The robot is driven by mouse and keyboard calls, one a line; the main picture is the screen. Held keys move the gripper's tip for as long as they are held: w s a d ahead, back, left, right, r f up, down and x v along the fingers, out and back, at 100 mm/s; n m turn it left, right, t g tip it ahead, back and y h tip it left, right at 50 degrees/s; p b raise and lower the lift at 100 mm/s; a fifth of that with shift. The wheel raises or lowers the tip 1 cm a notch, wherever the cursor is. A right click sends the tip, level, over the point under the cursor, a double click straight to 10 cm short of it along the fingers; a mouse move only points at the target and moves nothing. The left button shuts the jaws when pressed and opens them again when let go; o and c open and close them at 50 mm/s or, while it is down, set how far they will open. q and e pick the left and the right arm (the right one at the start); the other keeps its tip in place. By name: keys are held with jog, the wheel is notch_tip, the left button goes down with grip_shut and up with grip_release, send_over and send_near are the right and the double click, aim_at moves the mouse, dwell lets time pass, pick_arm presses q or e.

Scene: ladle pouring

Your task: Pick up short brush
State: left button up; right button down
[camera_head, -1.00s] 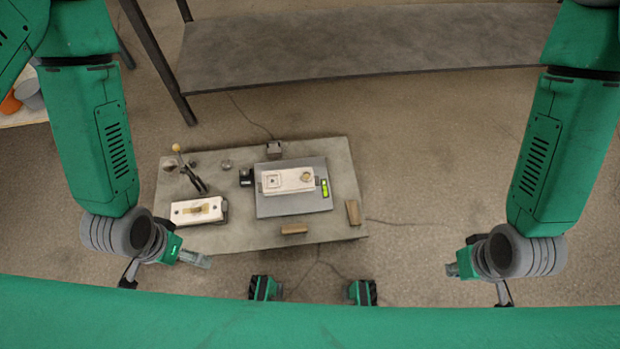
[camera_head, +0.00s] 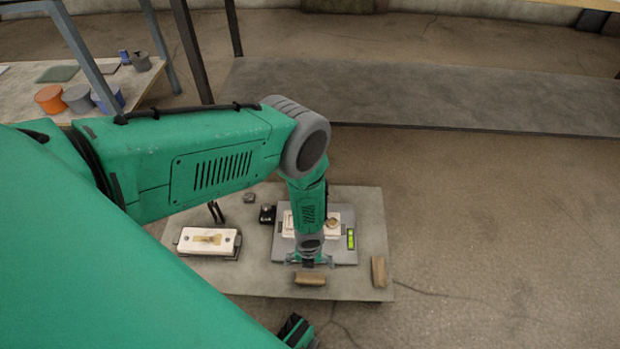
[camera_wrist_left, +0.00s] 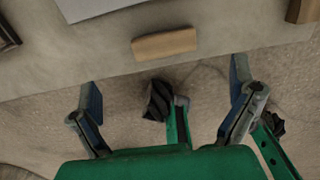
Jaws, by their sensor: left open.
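A short wooden piece (camera_head: 310,279), which may be the short brush, lies near the front edge of the table; no bristles can be made out. It also shows in the left wrist view (camera_wrist_left: 165,43), beyond my fingertips. My left gripper (camera_head: 309,263) points down just behind it in the head view, with its fingers spread and nothing between them. In the left wrist view the two fingers (camera_wrist_left: 165,92) are wide apart and clear of the wood. A second wooden piece (camera_head: 379,271) lies at the table's right edge. My right gripper is not in view.
A grey plate (camera_head: 345,254) with a pale mould (camera_head: 334,217) and a green level (camera_head: 351,239) lies under my left forearm. A pale box (camera_head: 208,240) is to the left. The grey table (camera_head: 250,278) has bare space around the wood.

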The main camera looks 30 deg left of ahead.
pick_arm(q)
jog(key=b, duration=0.2)
send_over(311, 277)
jog(key=f, duration=0.5)
jog(key=shift+a, duration=0.25)
jog(key=f+b, duration=0.1)
jog(key=f, duration=0.1)
jog(key=f+b, duration=0.2)
jog(key=f, duration=0.1)
jog(key=shift+s+d+f, duration=0.15)
jog(key=shift+d+f, duration=0.05)
jog(key=shift+f, duration=0.05)
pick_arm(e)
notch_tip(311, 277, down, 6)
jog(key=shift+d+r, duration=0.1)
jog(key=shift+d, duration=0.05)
pick_arm(q)
jog(key=shift+r, duration=0.1)
jog(key=c, duration=1.2)
jog(key=shift+o, duration=0.2)
jog(key=shift+r, duration=0.1)
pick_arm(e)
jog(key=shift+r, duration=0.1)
pick_arm(q)
notch_tip(311, 277, up, 10)
jog(key=p, duration=0.5)
jog(key=shift+p, duration=0.3)
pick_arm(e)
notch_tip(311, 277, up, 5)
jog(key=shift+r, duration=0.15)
